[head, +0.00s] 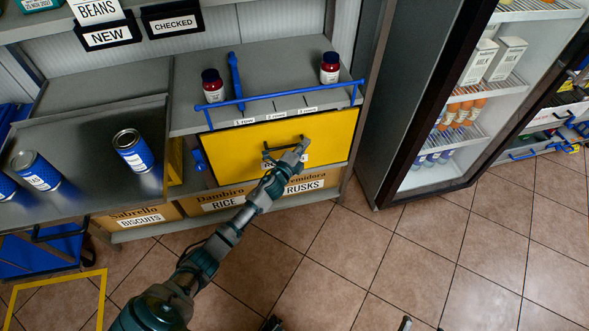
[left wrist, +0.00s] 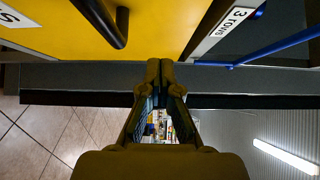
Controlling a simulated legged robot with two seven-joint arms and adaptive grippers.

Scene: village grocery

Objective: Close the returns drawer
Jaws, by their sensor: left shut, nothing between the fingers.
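The returns drawer has a yellow front (head: 235,155) with a black handle (head: 270,152), below the grey counter. Its label is mostly hidden by my gripper in the head view. I cannot tell whether the front is flush or a little out. My left gripper (head: 301,147) is shut and empty at the front, just right of the handle. In the left wrist view the shut fingers (left wrist: 160,72) point at the yellow front (left wrist: 160,25) near its edge, with the handle (left wrist: 112,28) to their left. Contact is not clear.
A blue rail (head: 280,102) runs along the counter edge above the drawer, with jars (head: 330,68) behind it. Boxes of rice (head: 222,200) and rusks sit on the shelf below. A fridge (head: 385,130) stands to the right. The tiled floor in front is mostly clear.

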